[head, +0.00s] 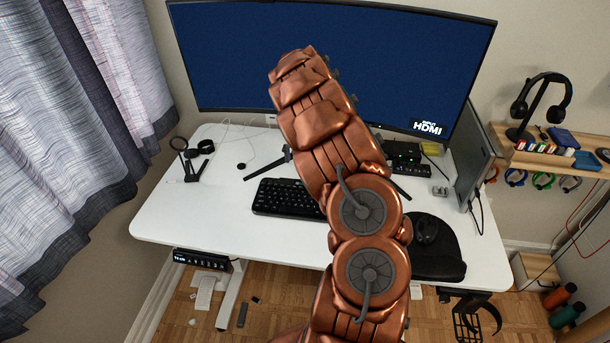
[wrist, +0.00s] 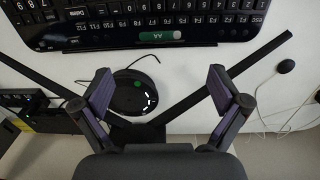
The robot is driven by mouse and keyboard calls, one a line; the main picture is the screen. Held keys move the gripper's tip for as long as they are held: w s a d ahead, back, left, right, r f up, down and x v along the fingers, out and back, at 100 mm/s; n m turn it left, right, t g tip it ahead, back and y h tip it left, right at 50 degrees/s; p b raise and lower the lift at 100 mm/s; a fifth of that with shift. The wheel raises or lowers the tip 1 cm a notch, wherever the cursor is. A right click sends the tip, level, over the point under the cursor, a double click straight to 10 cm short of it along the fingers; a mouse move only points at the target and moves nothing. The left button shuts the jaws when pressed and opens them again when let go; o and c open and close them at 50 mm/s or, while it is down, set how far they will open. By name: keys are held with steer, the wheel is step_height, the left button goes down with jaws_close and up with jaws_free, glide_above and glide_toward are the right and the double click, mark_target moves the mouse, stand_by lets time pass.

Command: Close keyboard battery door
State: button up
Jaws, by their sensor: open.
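The black keyboard (head: 284,198) lies on the white desk, partly hidden behind my copper arm in the head view. In the wrist view the keyboard (wrist: 150,22) fills the top, seen upside down. My arm hides the gripper in the head view.
The monitor's black stand legs (wrist: 255,70) spread beside the fingers. A round black device (wrist: 132,92) lies between them. A black mouse (head: 425,229) on a dark pad (head: 438,262) lies right of the keyboard. The desk's left front (head: 185,222) is clear.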

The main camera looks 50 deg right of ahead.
steer(key=shift+s+f+p, duration=0.15)
steer(key=shift+f+p, duration=0.8)
steer(key=shift+f, duration=2.65)
steer(key=c, duration=1.2)
